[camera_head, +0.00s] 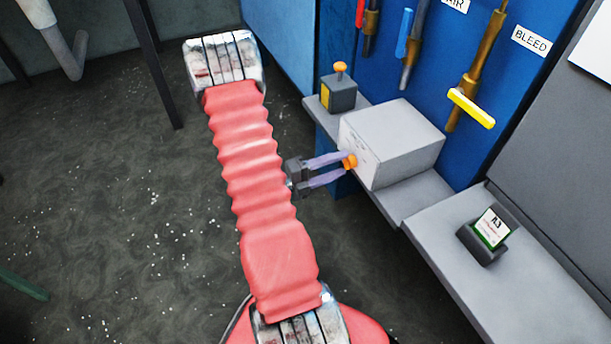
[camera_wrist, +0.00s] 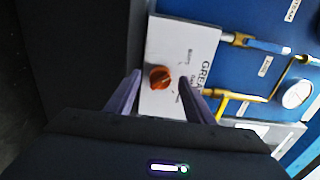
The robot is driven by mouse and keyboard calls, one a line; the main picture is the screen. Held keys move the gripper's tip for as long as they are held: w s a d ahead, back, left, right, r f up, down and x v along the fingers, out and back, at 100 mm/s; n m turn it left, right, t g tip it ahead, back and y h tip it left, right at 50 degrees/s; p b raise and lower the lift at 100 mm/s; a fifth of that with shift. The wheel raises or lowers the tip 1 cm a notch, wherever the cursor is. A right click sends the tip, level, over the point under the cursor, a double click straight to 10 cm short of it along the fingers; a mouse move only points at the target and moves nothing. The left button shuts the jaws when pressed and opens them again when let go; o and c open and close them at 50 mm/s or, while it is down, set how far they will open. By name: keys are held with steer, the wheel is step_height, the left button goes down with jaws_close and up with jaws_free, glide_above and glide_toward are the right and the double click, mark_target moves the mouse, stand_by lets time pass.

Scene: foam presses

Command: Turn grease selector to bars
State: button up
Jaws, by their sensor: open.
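The grease selector is an orange knob (camera_head: 350,161) on the front face of a pale grey box (camera_head: 405,140). In the wrist view the orange knob (camera_wrist: 160,77) sits on a white plate (camera_wrist: 205,42) with the letters "GREA" and smaller labels that are too blurred to read fully. My gripper (camera_head: 341,168) is open, its two purple fingers pointing at the knob. In the head view the fingertips are close beside the knob; I cannot tell whether they touch it. In the wrist view the fingers (camera_wrist: 158,90) stand on either side of the knob.
A small dark box with an orange button (camera_head: 340,68) stands behind the grey box. Valves with blue and yellow handles (camera_head: 471,108) are on the blue panel. A black holder with a card (camera_head: 490,232) sits on the grey ledge (camera_head: 450,260). The floor at left is mostly open.

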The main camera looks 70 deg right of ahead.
steer(key=v, duration=1.2)
steer(key=shift+w, duration=0.15)
steer(key=shift+a, duration=0.1)
stand_by(0.5)
